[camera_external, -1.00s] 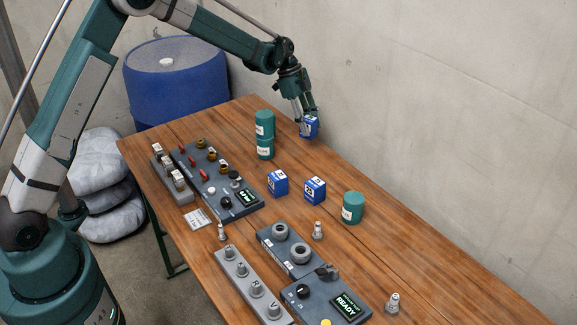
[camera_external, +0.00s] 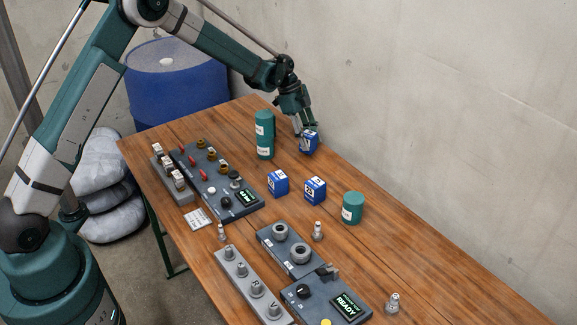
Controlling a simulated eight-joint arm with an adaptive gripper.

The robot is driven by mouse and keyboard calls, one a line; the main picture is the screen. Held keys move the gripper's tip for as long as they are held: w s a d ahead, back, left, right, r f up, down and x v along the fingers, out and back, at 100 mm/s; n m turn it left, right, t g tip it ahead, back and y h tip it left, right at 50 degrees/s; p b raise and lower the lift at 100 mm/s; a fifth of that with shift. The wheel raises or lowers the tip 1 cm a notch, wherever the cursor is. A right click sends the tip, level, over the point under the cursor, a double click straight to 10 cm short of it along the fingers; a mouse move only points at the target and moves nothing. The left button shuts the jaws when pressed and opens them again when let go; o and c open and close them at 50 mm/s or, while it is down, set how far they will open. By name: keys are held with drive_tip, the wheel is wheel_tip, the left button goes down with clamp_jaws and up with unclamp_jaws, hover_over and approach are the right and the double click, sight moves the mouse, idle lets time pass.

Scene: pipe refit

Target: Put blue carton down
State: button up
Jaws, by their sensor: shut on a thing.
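My gripper (camera_external: 306,129) is at the far right edge of the table, beside the wall. It is shut on a blue carton (camera_external: 309,142) with a white label on top. The carton is low, at or just above the tabletop; I cannot tell whether it touches. Two other blue cartons stand on the table, one left (camera_external: 278,183) and one right (camera_external: 315,190), nearer the camera. The gripper hides part of the held carton's top.
Two stacked green canisters (camera_external: 264,135) stand just left of the held carton. Another green canister (camera_external: 353,208) stands nearer. Control panels (camera_external: 222,185) lie at the left, and another panel (camera_external: 325,297) is in front.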

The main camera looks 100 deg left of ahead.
drive_tip(key=shift+f, duration=0.55)
drive_tip(key=shift+f, duration=0.2)
drive_tip(key=o, duration=0.9)
drive_tip(key=shift+r, duration=0.15)
drive_tip(key=p+v, duration=0.1)
drive_tip(key=v, duration=1.1)
drive_tip(key=shift+r, duration=0.1)
